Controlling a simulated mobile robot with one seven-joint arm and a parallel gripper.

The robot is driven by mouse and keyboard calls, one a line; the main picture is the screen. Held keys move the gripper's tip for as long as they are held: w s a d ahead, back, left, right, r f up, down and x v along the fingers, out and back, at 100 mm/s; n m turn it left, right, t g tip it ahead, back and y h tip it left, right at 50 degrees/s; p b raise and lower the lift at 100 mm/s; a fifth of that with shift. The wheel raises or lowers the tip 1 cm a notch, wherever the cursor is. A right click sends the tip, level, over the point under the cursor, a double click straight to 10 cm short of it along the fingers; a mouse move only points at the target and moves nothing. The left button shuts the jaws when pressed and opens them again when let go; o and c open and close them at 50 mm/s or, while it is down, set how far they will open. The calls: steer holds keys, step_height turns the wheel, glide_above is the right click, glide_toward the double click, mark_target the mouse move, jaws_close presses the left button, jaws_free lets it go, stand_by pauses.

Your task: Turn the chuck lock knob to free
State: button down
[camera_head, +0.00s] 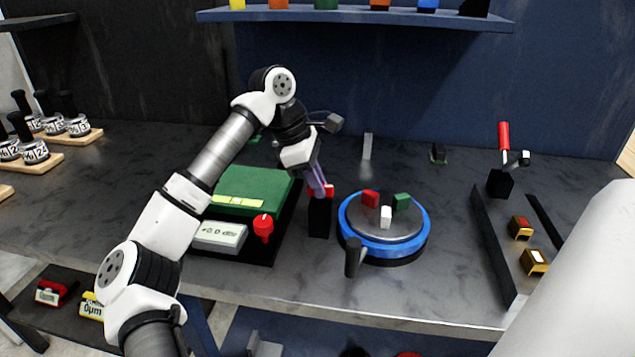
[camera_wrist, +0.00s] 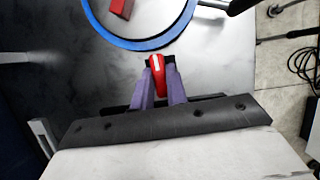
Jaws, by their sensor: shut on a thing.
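The red knob (camera_head: 328,191) with a white pointer mark sits on top of a black post (camera_head: 320,218), left of the chuck. My gripper (camera_head: 319,188) reaches down from above and its purple fingers are shut on this knob. In the wrist view the knob (camera_wrist: 157,63) shows between the fingertips of my gripper (camera_wrist: 159,75). The fingers hide part of it in both views. The round chuck (camera_head: 386,238) has a blue ring, a grey plate and red, white and green jaws. Part of its blue ring (camera_wrist: 140,44) shows in the wrist view.
A black handle (camera_head: 353,257) stands at the chuck's front left. Left of the post is a green block (camera_head: 249,192) with a digital display (camera_head: 219,235) and another red knob (camera_head: 263,227). A red-handled lever (camera_head: 504,140) stands at right. A shelf (camera_head: 355,16) hangs behind.

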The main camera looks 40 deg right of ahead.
steer(key=n+t+b, duration=0.1)
steer(key=n+b, duration=0.1)
steer(key=n, duration=0.1)
steer(key=shift+a+f+n+h, duration=0.1)
steer(key=shift+f+n+h, duration=0.05)
steer(key=shift+n+h, duration=0.2)
steer(key=n+t+b, duration=0.1)
steer(key=n, duration=0.1)
steer(key=n+t+b, duration=0.1)
steer(key=n+b, duration=0.1)
steer(key=n, duration=0.1)
steer(key=shift+s+h+b, duration=0.15)
steer(key=shift+h+b, duration=0.15)
steer(key=shift+h, duration=0.05)
steer(key=n+t+b, duration=0.1)
steer(key=n, duration=0.1)
steer(key=n+b, duration=0.1)
steer(key=n, duration=0.2)
steer(key=shift+s+t+b, duration=0.15)
steer(key=shift+t+b, duration=0.25)
steer(key=shift+s+n+t+y+b, duration=0.15)
steer(key=shift+n+t+b, duration=0.3)
steer(key=shift+n, duration=0.5)
steer(key=shift+w+n+t+y+b, duration=0.1)
steer(key=shift+n+t+y+b, duration=0.15)
steer(key=shift+n+b, duration=0.5)
steer(key=shift+r+n, duration=0.2)
steer(key=shift+n, duration=0.15)
steer(key=c, duration=1.4)
jaws_free()
